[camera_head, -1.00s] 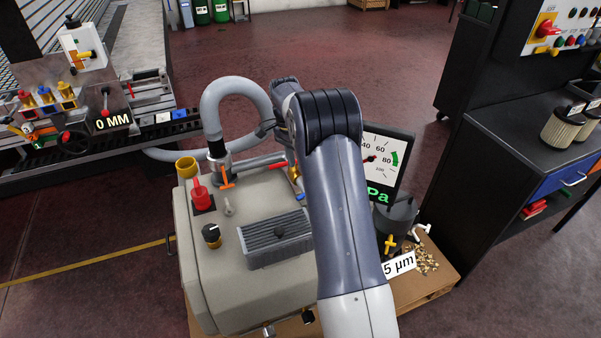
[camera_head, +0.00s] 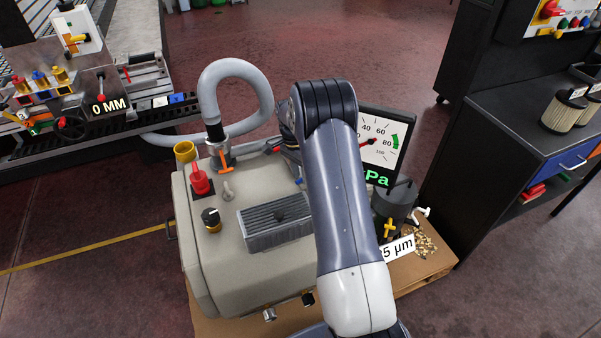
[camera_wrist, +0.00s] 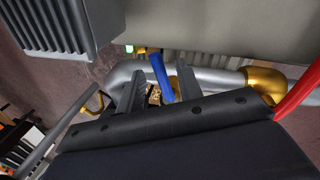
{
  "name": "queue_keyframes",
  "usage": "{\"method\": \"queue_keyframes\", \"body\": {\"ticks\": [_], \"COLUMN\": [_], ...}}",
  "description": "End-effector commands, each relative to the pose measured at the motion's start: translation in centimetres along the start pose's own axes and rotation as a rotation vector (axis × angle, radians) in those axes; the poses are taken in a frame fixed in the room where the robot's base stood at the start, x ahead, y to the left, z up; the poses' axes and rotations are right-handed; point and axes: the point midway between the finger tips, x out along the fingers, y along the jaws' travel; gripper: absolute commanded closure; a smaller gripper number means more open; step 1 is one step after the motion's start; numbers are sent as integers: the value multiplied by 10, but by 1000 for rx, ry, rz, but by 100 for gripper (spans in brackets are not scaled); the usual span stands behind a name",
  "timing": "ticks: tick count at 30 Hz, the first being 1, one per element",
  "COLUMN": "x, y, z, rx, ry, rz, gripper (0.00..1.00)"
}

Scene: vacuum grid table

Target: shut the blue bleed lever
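The blue bleed lever (camera_wrist: 161,77) shows in the wrist view, tilted, in front of a grey pipe (camera_wrist: 215,77). My gripper (camera_wrist: 161,90) is open, with one dark finger on each side of the lever. A gap shows between the lever and each finger; I cannot tell the depth between them.
A brass elbow (camera_wrist: 267,83) and a red handle (camera_wrist: 299,92) lie right of the gripper. A grey finned block (camera_wrist: 58,25) is at upper left. The beige pump housing (camera_head: 225,275) stands left of my arm, and a dial gauge (camera_head: 385,140) behind it.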

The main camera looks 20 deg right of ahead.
Motion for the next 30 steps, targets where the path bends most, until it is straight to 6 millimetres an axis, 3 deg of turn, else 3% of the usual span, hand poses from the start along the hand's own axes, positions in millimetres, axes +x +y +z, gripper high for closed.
{"method": "queue_keyframes", "body": {"ticks": [5,17,30], "x": [0,0,0], "y": [0,0,0], "z": [0,0,0], "rx": [0,0,-1], "ry": [0,0,0], "rz": [0,0,0], "gripper": [67,100,100]}}
